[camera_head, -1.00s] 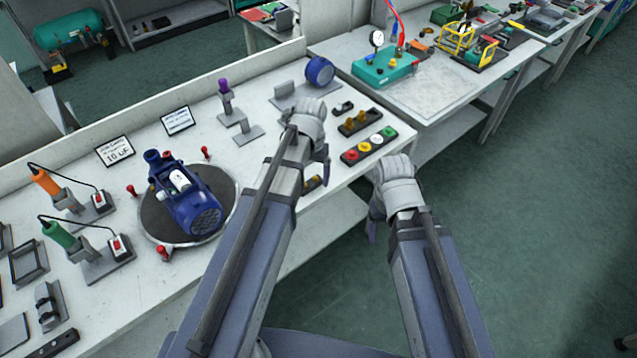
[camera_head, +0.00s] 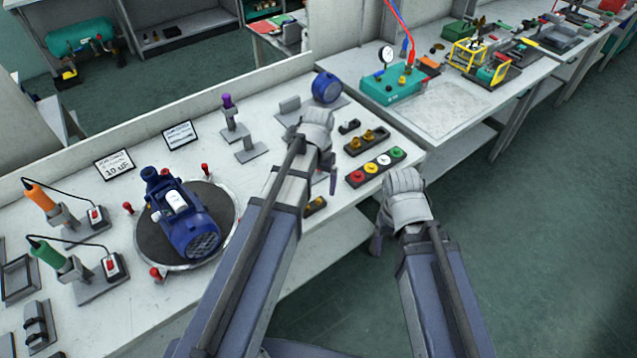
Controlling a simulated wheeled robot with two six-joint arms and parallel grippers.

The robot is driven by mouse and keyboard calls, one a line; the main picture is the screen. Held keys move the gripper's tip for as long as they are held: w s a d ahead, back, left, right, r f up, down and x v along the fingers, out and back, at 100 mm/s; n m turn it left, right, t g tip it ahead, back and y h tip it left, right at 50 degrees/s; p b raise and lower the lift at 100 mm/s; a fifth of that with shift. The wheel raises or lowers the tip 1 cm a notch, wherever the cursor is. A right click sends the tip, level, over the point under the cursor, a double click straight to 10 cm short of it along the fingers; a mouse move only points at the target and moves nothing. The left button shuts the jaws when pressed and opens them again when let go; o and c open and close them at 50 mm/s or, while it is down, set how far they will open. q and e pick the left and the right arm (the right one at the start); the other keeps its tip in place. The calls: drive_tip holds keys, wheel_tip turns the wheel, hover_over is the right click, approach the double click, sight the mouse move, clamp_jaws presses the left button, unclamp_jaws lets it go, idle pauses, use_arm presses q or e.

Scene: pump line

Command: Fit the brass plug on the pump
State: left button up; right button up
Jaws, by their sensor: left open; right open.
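The blue pump (camera_head: 187,217) lies on a round dark turntable (camera_head: 152,239) on the left part of the bench. Two brass plugs stand in a dark holder (camera_head: 367,142) near the bench's right end; one brass plug (camera_head: 368,136) shows clearly. My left gripper (camera_head: 326,165) is open over the bench, just left of this holder, and its fingers are partly hidden by the hand. My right gripper (camera_head: 377,240) is open, past the bench's front edge, over the floor. I see nothing in either gripper.
A tray of coloured caps (camera_head: 375,167) lies in front of the brass holder. Orange (camera_head: 39,196) and green (camera_head: 47,254) tools stand at the left. A second bench (camera_head: 450,105) stands at right.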

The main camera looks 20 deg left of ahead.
sight(318, 200)
use_arm(q)
drive_tip(key=shift+f+b, duration=1.5)
drive_tip(key=shift+f, duration=0.25)
drive_tip(key=shift+f, duration=0.25)
drive_tip(key=shift+f+b, duration=0.7)
drive_tip(key=shift+b, duration=0.25)
clamp_jaws()
drive_tip(key=shift+r, duration=0.1)
